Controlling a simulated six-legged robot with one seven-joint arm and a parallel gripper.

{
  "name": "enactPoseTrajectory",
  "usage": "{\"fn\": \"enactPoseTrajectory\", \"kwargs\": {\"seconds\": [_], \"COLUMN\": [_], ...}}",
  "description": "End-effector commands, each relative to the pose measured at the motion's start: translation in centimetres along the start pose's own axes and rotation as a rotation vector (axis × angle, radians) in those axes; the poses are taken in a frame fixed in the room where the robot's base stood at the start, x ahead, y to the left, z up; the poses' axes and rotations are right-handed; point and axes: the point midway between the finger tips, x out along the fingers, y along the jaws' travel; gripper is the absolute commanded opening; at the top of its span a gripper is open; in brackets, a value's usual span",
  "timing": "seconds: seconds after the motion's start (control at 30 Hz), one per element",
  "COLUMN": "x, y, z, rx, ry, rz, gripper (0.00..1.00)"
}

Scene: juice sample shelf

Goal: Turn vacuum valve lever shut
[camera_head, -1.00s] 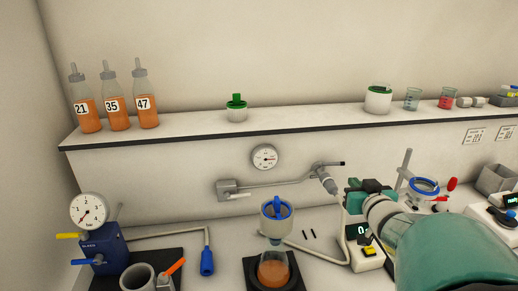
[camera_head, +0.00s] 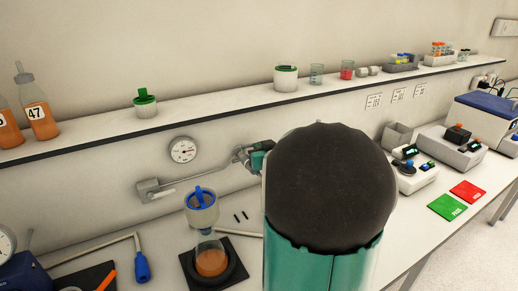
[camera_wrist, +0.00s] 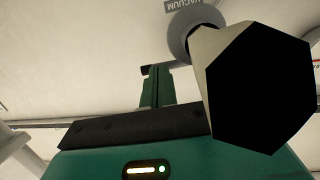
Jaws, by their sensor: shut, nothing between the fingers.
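The vacuum valve (camera_head: 240,155) is a grey fitting at the right end of a wall pipe (camera_head: 198,178), under the shelf. Its lever is mostly hidden behind my gripper (camera_head: 257,152) in the head view, so its angle cannot be told. My gripper is shut and empty, with its tip close beside the valve; contact is unclear. In the wrist view my green fingers (camera_wrist: 157,88) are together beside the valve's grey round body (camera_wrist: 195,28). A pale fitting with a black hexagonal end (camera_wrist: 260,88) fills the right side. A "VACUUM" label (camera_wrist: 183,5) shows at the top.
A round gauge (camera_head: 184,150) hangs on the wall above the pipe. A flask (camera_head: 211,260) with a blue-topped funnel (camera_head: 201,205) stands below on the bench. The shelf (camera_head: 210,108) runs overhead, with a green-capped jar (camera_head: 145,105). My arm hides the middle of the bench.

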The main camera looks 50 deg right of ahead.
Motion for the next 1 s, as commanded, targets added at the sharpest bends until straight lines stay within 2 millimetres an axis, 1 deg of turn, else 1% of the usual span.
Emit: {"fn": "enactPoseTrajectory", "kwargs": {"seconds": [0.13,0.3,0.77,1.0], "x": [0.2,1.4,1.8,1.7], "y": [0.0,0.2,0.0,-0.2], "z": [0.0,-0.1,-0.2,-0.3], "rx": [0.0,0.0,0.0,0.0], "ry": [-0.001,-0.001,-0.001,-0.001], "rz": [-0.001,-0.002,-0.005,-0.005], "gripper": [0.0,0.0,0.0,0.0]}}
